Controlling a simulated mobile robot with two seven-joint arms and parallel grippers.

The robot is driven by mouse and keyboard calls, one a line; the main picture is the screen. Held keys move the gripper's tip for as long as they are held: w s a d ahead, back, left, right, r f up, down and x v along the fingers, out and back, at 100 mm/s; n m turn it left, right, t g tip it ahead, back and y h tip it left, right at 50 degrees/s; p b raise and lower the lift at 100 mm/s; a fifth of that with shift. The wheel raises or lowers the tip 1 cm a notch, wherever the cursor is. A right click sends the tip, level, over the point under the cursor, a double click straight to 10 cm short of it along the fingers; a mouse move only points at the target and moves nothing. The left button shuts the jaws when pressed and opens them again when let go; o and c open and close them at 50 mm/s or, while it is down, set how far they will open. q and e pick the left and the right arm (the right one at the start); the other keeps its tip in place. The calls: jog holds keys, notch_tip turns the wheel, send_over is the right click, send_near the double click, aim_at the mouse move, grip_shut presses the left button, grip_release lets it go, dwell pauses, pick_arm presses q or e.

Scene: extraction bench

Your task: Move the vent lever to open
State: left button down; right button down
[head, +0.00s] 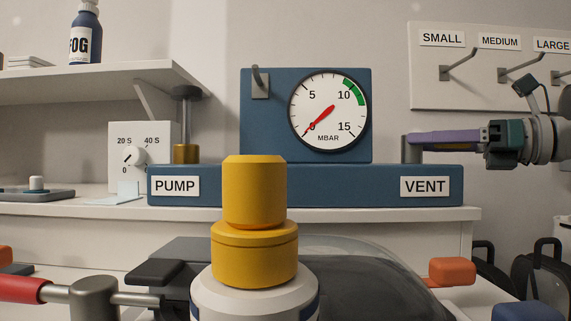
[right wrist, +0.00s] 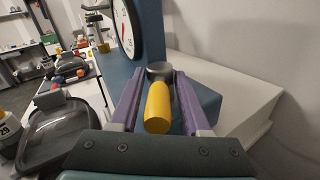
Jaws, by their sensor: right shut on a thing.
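The vent lever has a yellow handle (right wrist: 158,108) on a round grey pivot (right wrist: 159,69), seen in the right wrist view. In the head view its grey post (head: 411,153) stands on the blue unit above the VENT label (head: 425,187); the handle is hidden behind my finger. My right gripper (head: 414,139) comes in level from the right. Its purple fingers (right wrist: 160,88) lie on both sides of the yellow handle and are shut on it. My left gripper is not in view.
A gauge (head: 330,111) on the blue unit (head: 305,184) has its red needle near 0. A yellow-capped container (head: 255,192) stands in front, middle. A plunger (head: 186,125) is near the PUMP label (head: 175,186). Hooks (head: 457,66) hang on the right wall board.

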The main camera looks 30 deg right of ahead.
dwell(0.4)
jog(key=c, duration=0.6)
grip_release()
jog(key=shift+s+d+f, duration=0.1)
jog(key=shift+s+d, duration=0.1)
jog(key=shift+s, duration=0.1)
jog(key=b+v, duration=0.2)
jog(key=v, duration=0.7)
jog(key=shift+b, duration=0.3)
jog(key=shift+s+d, duration=0.1)
